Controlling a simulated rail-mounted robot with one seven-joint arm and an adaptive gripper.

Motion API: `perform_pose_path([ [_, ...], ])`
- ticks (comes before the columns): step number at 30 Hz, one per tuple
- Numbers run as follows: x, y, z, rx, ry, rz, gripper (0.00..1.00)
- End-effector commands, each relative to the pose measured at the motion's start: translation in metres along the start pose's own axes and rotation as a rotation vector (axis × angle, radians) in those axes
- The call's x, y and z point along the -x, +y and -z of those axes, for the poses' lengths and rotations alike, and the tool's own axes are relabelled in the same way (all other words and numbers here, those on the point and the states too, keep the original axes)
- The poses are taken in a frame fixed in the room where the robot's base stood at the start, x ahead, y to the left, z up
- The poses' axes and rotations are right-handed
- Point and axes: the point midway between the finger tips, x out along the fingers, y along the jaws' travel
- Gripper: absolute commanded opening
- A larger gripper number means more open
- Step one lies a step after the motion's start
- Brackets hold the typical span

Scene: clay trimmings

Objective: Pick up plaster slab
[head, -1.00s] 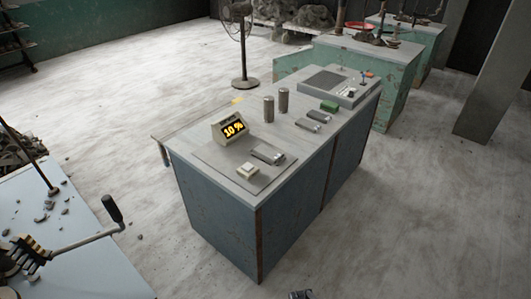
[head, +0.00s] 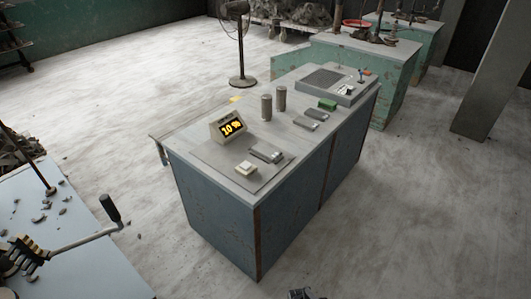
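I cannot tell for certain which thing is the plaster slab. A small cream block (head: 245,168) lies on a thin flat grey board (head: 214,157) at the near end of the blue-sided workbench (head: 240,193). A pair of flat grey pieces (head: 267,155) lies beside it to the right. More flat grey pieces (head: 312,118) lie farther back on the same bench. A dark tip of what looks like my gripper (head: 300,294) shows at the bottom edge, in front of the bench and apart from everything on it. Most of it is cut off.
A display reading 10 % (head: 228,127), two grey cylinders (head: 273,103), a green block (head: 328,104) and a raised grey panel (head: 339,85) also occupy the bench. A pale table (head: 80,260) with a lever stands at left. Open floor (head: 400,220) lies to the right.

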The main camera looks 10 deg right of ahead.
Motion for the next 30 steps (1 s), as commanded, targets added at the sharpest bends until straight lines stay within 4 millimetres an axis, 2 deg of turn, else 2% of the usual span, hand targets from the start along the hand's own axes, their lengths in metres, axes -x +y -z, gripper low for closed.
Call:
perform_pose_path([
  [11,0.0,0.0,0.0,0.0,0.0,0.0,0.0],
  [14,0.0,0.0,0.0,0.0,0.0,0.0,0.32],
  [15,0.0,0.0,0.0,0.0,0.0,0.0,0.46],
  [19,0.0,0.0,0.0,0.0,0.0,0.0,0.92],
  [20,0.0,0.0,0.0,0.0,0.0,0.0,0.96],
  [30,0.001,-0.0002,0.0024,-0.006,0.002,0.001,0.96],
])
